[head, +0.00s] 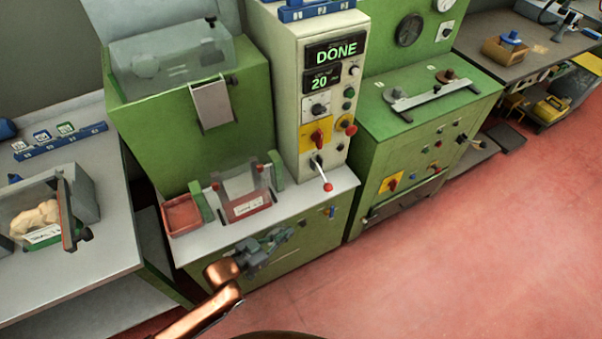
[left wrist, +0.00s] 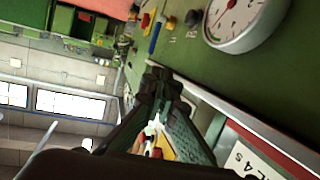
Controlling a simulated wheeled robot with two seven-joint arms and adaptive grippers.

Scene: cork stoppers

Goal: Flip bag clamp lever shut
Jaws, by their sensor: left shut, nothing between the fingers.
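A clear bag or pouch (head: 243,184) with a white label and a red lower edge stands between two green posts on the grey top of the green machine. A lever with a red knob (head: 328,187) sticks out low on the white control column, right of the bag. I cannot tell for certain which part is the bag clamp lever. My left gripper (head: 283,236) is in front of the machine's front face, below the bag, shut and empty. Its closed fingers (left wrist: 160,85) show in the left wrist view. My right gripper is not in view.
The control column (head: 330,90) reads DONE and 20. A red tray (head: 181,215) sits left of the bag. A bin of corks (head: 36,217) is on the left table. A round gauge (left wrist: 245,18) shows in the left wrist view. The red floor at right is open.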

